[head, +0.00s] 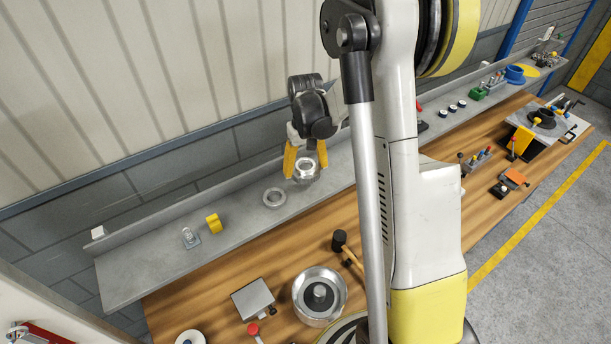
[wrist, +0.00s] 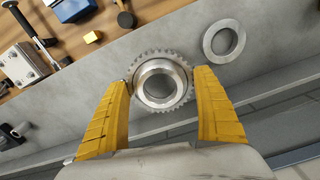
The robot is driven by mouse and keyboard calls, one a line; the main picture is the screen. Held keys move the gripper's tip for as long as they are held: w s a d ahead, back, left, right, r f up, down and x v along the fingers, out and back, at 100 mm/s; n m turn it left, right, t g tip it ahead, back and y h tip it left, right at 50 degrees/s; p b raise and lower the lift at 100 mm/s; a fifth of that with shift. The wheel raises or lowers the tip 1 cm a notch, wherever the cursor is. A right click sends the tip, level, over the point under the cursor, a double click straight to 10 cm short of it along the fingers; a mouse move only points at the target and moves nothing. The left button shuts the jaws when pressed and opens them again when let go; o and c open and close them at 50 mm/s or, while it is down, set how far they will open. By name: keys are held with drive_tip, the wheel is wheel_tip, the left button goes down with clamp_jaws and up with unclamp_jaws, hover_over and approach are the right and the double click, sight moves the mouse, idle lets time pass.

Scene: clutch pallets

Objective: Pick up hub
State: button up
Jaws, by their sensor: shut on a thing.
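The hub (head: 306,169) is a silver toothed metal ring with a raised round bore. In the wrist view the hub (wrist: 160,82) sits between the tips of my yellow fingers. My gripper (head: 306,160) is shut on it, with a finger at its left and right sides. The hub is over the grey shelf; I cannot tell whether it touches the shelf. A plain flat metal ring (head: 273,197) lies on the shelf to the left of the hub in the head view, and it shows at the upper right in the wrist view (wrist: 239,42).
The grey shelf (head: 150,262) runs along the wall behind the wooden bench (head: 200,300). A black mallet (head: 340,241) and a round metal housing (head: 300,292) are on the bench.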

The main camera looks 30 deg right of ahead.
drive_tip(key=s+d+r+b, duration=0.1)
drive_tip(key=s+d+r, duration=0.6)
drive_tip(key=s+d, duration=0.1)
drive_tip(key=shift+s, duration=0.2)
drive_tip(key=shift+d+f, duration=0.1)
drive_tip(key=shift+f, duration=0.05)
